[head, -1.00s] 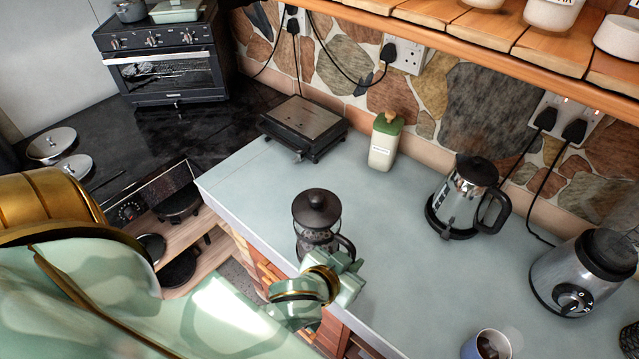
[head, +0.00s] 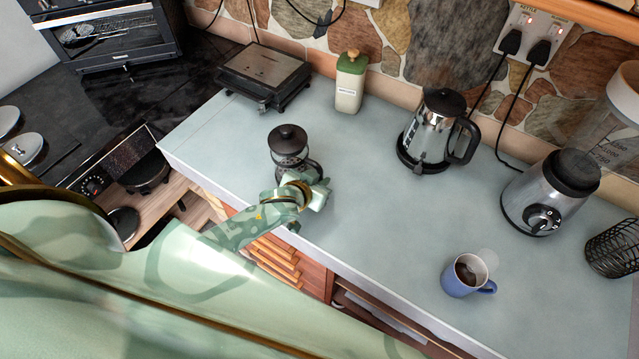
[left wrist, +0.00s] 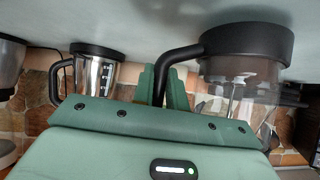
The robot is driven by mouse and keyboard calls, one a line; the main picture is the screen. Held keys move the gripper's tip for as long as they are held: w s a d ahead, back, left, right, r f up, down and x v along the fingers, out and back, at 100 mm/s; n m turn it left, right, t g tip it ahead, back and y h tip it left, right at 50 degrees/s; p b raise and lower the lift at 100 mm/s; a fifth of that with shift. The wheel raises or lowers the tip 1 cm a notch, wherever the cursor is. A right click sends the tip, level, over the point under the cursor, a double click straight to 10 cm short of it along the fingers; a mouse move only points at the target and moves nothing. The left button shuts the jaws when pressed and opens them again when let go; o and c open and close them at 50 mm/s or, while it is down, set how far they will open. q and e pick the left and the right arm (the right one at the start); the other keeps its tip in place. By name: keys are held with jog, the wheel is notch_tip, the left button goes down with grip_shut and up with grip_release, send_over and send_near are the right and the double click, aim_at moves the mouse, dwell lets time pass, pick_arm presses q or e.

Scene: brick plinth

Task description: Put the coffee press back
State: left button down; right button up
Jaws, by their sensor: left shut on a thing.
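The coffee press (head: 289,140), dark-lidded with a glass body, is upright over the grey counter, behind the front edge. My left gripper (head: 318,190) is at its near right side and hides part of its lower body. In the left wrist view, which is upside down, my left gripper (left wrist: 163,88) is shut on the black handle of the coffee press (left wrist: 240,75). The black base is close to the counter; I cannot tell whether it touches. My right gripper is not in view.
A kettle (head: 433,135), a blender (head: 545,195), a blue mug (head: 462,278) and a wire holder (head: 612,248) stand to the right on the counter (head: 370,215). Behind the press are a flat black appliance (head: 264,72) and a green-lidded bottle (head: 350,82). The counter between press and kettle is clear.

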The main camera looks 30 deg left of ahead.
pick_arm(q)
jog(key=shift+f, duration=0.55)
jog(key=c, duration=1.8)
grip_release()
jog(key=shift+f, duration=0.15)
jog(key=o, duration=0.4)
